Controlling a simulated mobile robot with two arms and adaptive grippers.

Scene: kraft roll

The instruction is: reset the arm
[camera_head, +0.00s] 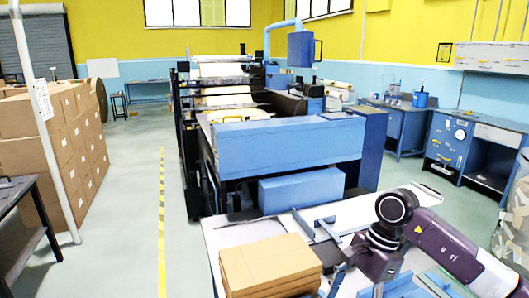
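My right arm (445,245), purple and black, comes in from the lower right and bends over the white worktable (235,232). Its dark wrist (378,262) hangs over the table, to the right of a stack of brown kraft sheets or flat boxes (268,265). The fingers of my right gripper cannot be made out among the dark and blue parts there, so its opening is unclear. Whether anything is held is also unclear. My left arm and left gripper are not in view.
Blue brackets and bars (325,228) stand on the table near my wrist. A large blue machine (290,145) stands just behind. Stacked cartons (45,130) and a dark table (20,225) are at left. The floor beside the yellow line (162,220) is clear.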

